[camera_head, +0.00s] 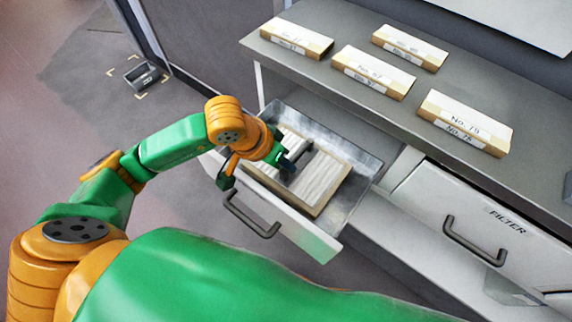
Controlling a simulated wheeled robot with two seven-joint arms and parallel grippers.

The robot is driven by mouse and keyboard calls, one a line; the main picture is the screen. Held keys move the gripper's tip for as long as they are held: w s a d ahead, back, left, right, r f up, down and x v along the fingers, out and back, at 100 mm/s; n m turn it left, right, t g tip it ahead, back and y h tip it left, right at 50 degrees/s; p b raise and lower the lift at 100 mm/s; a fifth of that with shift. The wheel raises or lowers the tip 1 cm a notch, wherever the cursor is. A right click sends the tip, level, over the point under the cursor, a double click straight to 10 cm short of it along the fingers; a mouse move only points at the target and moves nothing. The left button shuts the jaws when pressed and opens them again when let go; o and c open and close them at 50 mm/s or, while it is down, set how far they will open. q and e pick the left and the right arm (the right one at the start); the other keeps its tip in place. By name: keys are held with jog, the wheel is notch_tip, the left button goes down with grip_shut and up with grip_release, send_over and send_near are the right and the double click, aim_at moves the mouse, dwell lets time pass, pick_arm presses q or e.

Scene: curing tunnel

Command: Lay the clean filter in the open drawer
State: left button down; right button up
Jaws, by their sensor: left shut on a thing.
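A pleated white filter with a tan frame (322,178) is within the outline of the open drawer (357,190). I cannot tell whether it touches the drawer's floor. My left gripper (290,165) reaches in from the left and is shut on the filter near the dark strip across its middle. The gripper and wrist hide part of the filter's left side. My right gripper is not in view.
Several labelled tan-and-white boxes (372,73) lie on the grey counter (330,80) above. A closed drawer marked FILTER (480,225) is at right. A small dark bin (143,75) sits on the floor, far left, within yellow corner marks.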

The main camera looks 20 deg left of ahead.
pick_arm(q)
jog(key=shift+f, duration=0.55)
jog(key=shift+f, duration=0.2)
jog(key=c, duration=0.9)
grip_release()
jog(key=shift+o, duration=0.2)
jog(key=shift+r, duration=0.1)
jog(key=shift+r, duration=0.3)
jog(key=p+v, duration=0.1)
jog(key=v, duration=1)
jog(key=shift+r, duration=0.3)
